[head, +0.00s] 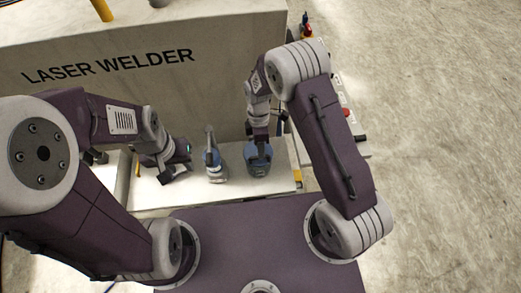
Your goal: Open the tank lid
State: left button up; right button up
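A blue rounded object (259,161) stands on the pale ledge in front of the laser welder. I cannot tell for sure whether it is the tank or its lid. My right gripper (259,148) points down at its top and hides part of it. Whether the fingers touch or grip it is not clear.
The large pale laser welder housing (130,62) rises behind the ledge (235,187). Yellow posts stand on top of it. Small red and black fittings (346,113) are at the ledge's right side. Open concrete floor (440,150) lies to the right.

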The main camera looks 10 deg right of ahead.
jog(key=f, duration=0.3)
jog(key=shift+s+a+p, duration=0.25)
jog(key=shift+s+p, duration=0.05)
jog(key=shift+s, duration=0.05)
jog(key=shift+d, duration=0.1)
jog(key=shift+c, duration=0.4)
grip_shut()
dwell(0.6)
